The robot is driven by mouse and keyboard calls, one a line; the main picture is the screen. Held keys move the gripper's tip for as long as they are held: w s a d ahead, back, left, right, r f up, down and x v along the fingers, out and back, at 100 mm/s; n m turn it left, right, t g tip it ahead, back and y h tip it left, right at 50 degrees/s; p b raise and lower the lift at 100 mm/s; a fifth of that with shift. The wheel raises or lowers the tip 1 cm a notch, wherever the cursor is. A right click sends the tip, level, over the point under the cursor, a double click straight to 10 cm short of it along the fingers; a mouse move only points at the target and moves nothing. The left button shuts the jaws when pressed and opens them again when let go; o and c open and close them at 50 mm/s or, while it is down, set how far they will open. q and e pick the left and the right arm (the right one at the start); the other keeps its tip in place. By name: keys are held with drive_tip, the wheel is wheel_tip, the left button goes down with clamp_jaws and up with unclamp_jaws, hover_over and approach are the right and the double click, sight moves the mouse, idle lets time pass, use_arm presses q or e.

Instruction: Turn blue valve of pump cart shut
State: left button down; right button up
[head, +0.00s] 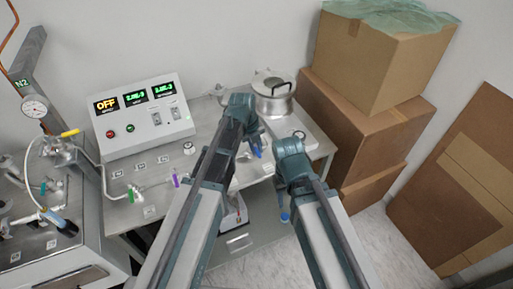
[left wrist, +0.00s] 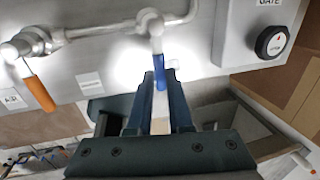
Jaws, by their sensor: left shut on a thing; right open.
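The blue valve handle (left wrist: 160,72) hangs from a metal pipe fitting (left wrist: 150,22) in the left wrist view, pointing down, roughly crosswise to the pipe run. My left gripper (left wrist: 158,84) is shut on it, one dark finger on each side. In the head view my left gripper (head: 257,142) is over the right part of the pump cart (head: 205,125), and a bit of blue shows at its tips. My right gripper (head: 284,200) is open, lower and in front of the cart; my arm hides much of it.
An orange handle (left wrist: 38,92) hangs left of the blue one. A control box (head: 143,115) and a silver pot (head: 273,92) stand on the cart. Cardboard boxes (head: 360,115) stack at right. Purple (head: 175,181) and green (head: 130,195) handles are left.

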idle(0.5)
use_arm(q)
drive_tip(key=c, duration=0.8)
unclamp_jaws()
drive_tip(key=shift+a, duration=0.1)
drive_tip(key=shift+c, duration=0.2)
drive_tip(key=shift+r, duration=0.1)
wheel_tip(320, 180, up, 13)
drive_tip(key=s+a+p, duration=0.1)
drive_tip(key=a+p, duration=0.1)
drive_tip(key=p, duration=1.1)
drive_tip(key=shift+s+a+r, duration=0.15)
